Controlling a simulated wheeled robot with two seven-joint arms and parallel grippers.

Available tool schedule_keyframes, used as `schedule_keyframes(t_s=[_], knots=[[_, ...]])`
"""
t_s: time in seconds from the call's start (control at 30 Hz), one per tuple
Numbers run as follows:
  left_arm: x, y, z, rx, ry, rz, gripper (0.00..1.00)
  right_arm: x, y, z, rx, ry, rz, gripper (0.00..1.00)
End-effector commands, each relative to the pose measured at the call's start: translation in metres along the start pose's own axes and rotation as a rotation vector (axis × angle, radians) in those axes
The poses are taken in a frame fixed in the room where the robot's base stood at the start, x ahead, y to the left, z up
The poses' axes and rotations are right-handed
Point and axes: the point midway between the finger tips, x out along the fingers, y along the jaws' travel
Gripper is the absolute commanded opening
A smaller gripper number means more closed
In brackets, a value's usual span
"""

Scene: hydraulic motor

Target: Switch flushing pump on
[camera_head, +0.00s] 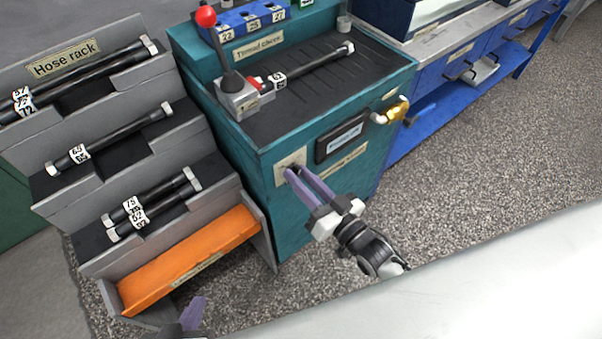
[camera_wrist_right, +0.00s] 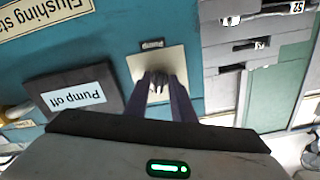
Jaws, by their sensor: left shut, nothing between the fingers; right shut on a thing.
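The teal flushing station (camera_head: 330,200) stands in the middle of the head view. On its front is a pale square plate (camera_head: 283,165) with the pump switch, a small dark knob that shows in the right wrist view (camera_wrist_right: 157,77). Beside the plate is a dark display (camera_head: 343,136); in the right wrist view it reads "Pump off" (camera_wrist_right: 77,98), upside down. My right gripper (camera_head: 292,171) is shut on the knob, its purple fingers largely hiding it. My left gripper (camera_head: 191,316) is at the bottom edge of the head view, shut and empty, mostly out of frame.
A grey hose rack (camera_head: 60,185) with several black hoses and an orange tray (camera_head: 190,262) stands at left. A red-knobbed lever (camera_head: 205,16) and a hose (camera_head: 308,67) are on the station top. A brass fitting (camera_head: 395,111) sticks out at right. Blue workbench behind; floor at right is clear.

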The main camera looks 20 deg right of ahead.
Motion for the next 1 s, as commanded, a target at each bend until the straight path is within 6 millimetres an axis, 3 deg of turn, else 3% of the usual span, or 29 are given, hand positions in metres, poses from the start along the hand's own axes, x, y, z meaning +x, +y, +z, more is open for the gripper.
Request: schedule_keyframes(t_s=[0.5, 1.0], knots=[[-0.0042, -0.0038, 0.0033, 0.002, -0.011, -0.005, 0.0, -0.0002, 0.0, -0.0002, 0.366, 0.0, 0.0, 0.0], [-0.0046, -0.0038, 0.0016, 0.003, -0.008, -0.006, 0.0, -0.0002, -0.0001, 0.0001, 0.449, 0.0, 0.0, 0.0]])
